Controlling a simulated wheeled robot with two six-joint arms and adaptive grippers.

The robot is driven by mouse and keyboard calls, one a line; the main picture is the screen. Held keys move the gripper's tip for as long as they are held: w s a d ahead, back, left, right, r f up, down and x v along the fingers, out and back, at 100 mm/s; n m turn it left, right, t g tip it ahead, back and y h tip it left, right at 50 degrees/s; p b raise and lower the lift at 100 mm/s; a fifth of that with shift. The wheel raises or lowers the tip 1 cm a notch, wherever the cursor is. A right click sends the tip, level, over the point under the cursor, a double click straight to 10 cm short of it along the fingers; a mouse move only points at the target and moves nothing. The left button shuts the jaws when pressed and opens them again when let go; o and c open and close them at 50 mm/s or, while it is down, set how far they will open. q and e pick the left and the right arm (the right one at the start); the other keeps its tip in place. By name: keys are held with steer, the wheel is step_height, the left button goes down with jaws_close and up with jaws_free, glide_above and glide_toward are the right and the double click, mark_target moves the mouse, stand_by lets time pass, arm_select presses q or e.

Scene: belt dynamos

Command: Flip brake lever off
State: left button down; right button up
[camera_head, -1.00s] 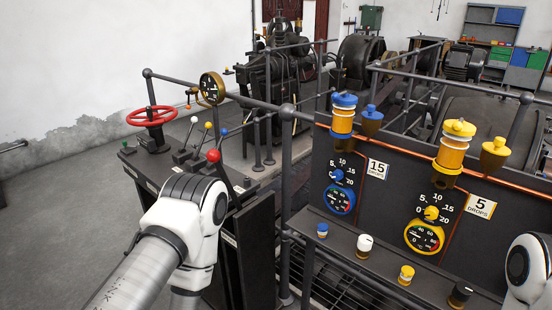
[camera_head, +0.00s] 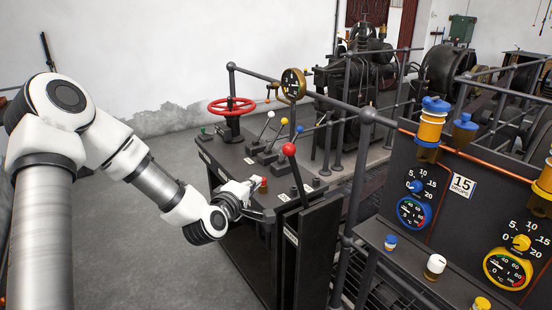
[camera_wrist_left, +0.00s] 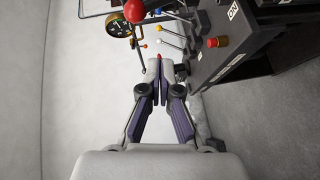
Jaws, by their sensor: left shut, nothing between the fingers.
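A lever with a red ball knob (camera_head: 289,150) stands tall at the near right end of the black console, leaning slightly left. Smaller levers with white (camera_head: 271,114), yellow (camera_head: 284,121) and blue (camera_head: 299,128) knobs stand behind it. No readable label shows which one is the brake lever. My left gripper (camera_head: 252,184) is at the console's near side, left of and below the red knob. In the left wrist view its fingers (camera_wrist_left: 158,64) are together and empty. The red knob (camera_wrist_left: 135,11) shows there beyond the fingertips, apart from them. My right gripper is out of view.
A red push button (camera_head: 263,185) sits on the console close to my left gripper. A red handwheel (camera_head: 231,106) and round gauge (camera_head: 293,83) stand farther back. A railing post (camera_head: 366,150) and gauge panel are on the right. The floor left is clear.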

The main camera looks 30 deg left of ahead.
arm_select(q)
steer(key=a+r, duration=0.1)
steer(key=r+n+t, duration=0.1)
steer(key=r, duration=0.1)
steer(key=shift+w+a+n+y, duration=0.2)
steer(key=shift+a+n+y, duration=0.1)
steer(key=shift+a+y, duration=0.1)
steer(key=d+p+x, duration=0.2)
steer(key=d+x, duration=0.1)
steer(key=x, duration=0.9)
steer(key=shift+w+a+f, duration=0.15)
steer(key=shift+w+a, duration=0.05)
steer(key=shift+w, duration=0.45)
